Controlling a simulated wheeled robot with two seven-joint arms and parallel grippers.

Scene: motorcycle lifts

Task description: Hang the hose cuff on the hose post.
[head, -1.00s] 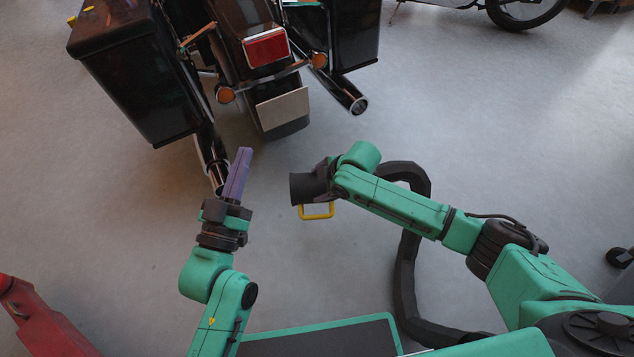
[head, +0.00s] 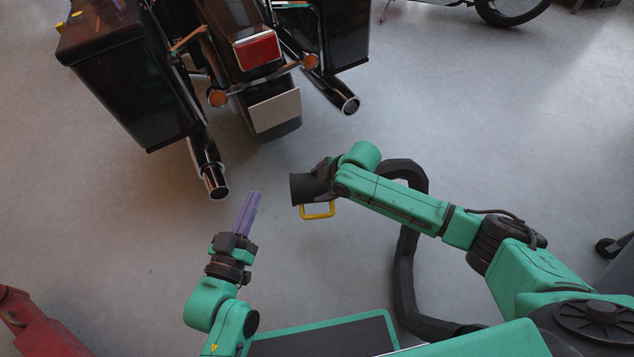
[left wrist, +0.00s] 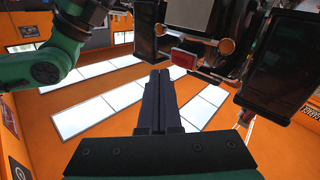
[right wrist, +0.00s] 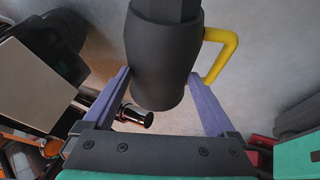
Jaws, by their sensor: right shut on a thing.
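The hose cuff (head: 304,188) is a dark flared sleeve with a yellow handle loop (head: 318,214), held in the air behind the motorcycle. My right gripper (right wrist: 160,78) is shut on the cuff, one purple finger on each side of it in the right wrist view. The dark hose (head: 404,265) runs from behind my right forearm down toward my base. My left gripper (head: 255,196) is empty, its purple fingers together, left of and below the cuff in the head view. The fingers also look together in the left wrist view (left wrist: 160,75). I cannot make out the hose post in any view.
The motorcycle's left tailpipe (head: 214,180) ends just above my left gripper in the picture, and its right tailpipe (head: 347,100) is farther off. A red metal part (head: 35,322) is at bottom left. Floor (head: 500,120) right of the motorcycle is clear.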

